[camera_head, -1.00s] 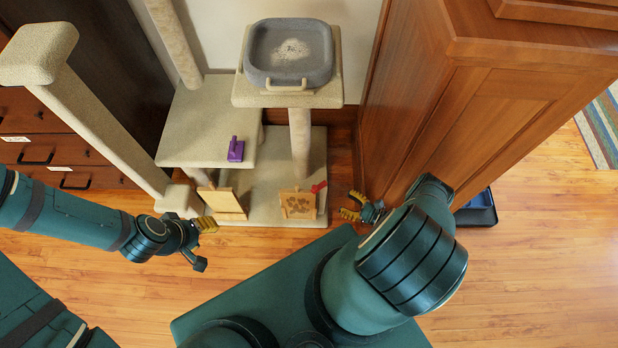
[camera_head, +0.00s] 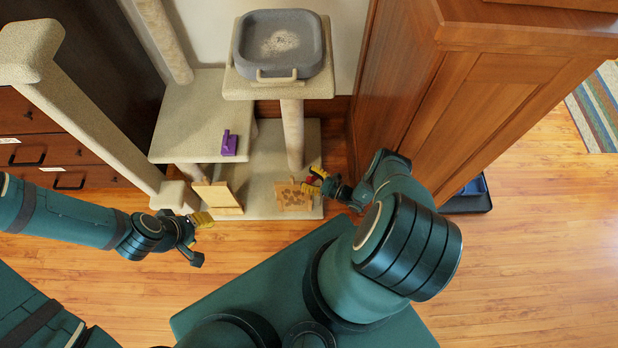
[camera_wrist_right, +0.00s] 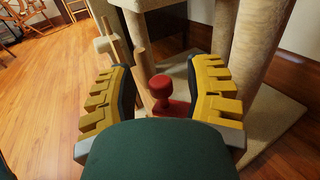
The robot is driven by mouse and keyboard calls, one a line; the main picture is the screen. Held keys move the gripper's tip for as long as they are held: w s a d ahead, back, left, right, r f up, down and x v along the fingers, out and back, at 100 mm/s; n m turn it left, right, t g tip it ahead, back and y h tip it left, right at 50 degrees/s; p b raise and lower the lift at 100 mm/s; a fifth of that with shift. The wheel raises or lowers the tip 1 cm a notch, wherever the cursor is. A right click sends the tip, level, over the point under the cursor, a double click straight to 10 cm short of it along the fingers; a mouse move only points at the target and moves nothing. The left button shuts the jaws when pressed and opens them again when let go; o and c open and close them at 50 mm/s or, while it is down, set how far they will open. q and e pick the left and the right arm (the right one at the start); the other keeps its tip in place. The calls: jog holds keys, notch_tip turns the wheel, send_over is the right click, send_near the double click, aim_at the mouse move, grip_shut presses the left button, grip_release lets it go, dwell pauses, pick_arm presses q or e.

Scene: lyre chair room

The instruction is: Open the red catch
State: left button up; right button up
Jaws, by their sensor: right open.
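The red catch (camera_wrist_right: 168,96) is a red knob with a wider base. It sits at the side of the small wooden door panel (camera_head: 293,196), low on the cat tree. My right gripper (camera_head: 316,183) is open beside that panel's right edge and hides most of the catch in the head view. In the right wrist view, the catch lies between the spread yellow fingers, with a visible gap on each side. My left gripper (camera_head: 199,239) appears open and empty, near the pale wooden panel (camera_head: 217,196) at the left.
The cat tree has a platform (camera_head: 190,115) with a purple object (camera_head: 229,143) and a grey tray (camera_head: 282,45) on top. A wooden cabinet (camera_head: 480,110) stands close to the right of my right arm. Open floor (camera_head: 540,260) lies at the right.

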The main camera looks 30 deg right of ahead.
grip_shut()
jog(key=shift+w, duration=0.1)
jog(key=m+t+h, duration=0.1)
jog(key=h, duration=0.1)
jog(key=w+m+h, duration=0.1)
jog(key=h, duration=0.1)
jog(key=shift+m+t, duration=0.4)
jog(key=shift+w+d+m+t+h, duration=0.1)
jog(key=shift+w+m+t+h, duration=0.2)
jog(key=shift+m+h, duration=0.7)
jog(key=shift+w+m+t+h, duration=0.1)
jog(key=shift+w+m+h, duration=0.4)
jog(key=shift+h, duration=0.9)
jog(key=shift+s, duration=0.1)
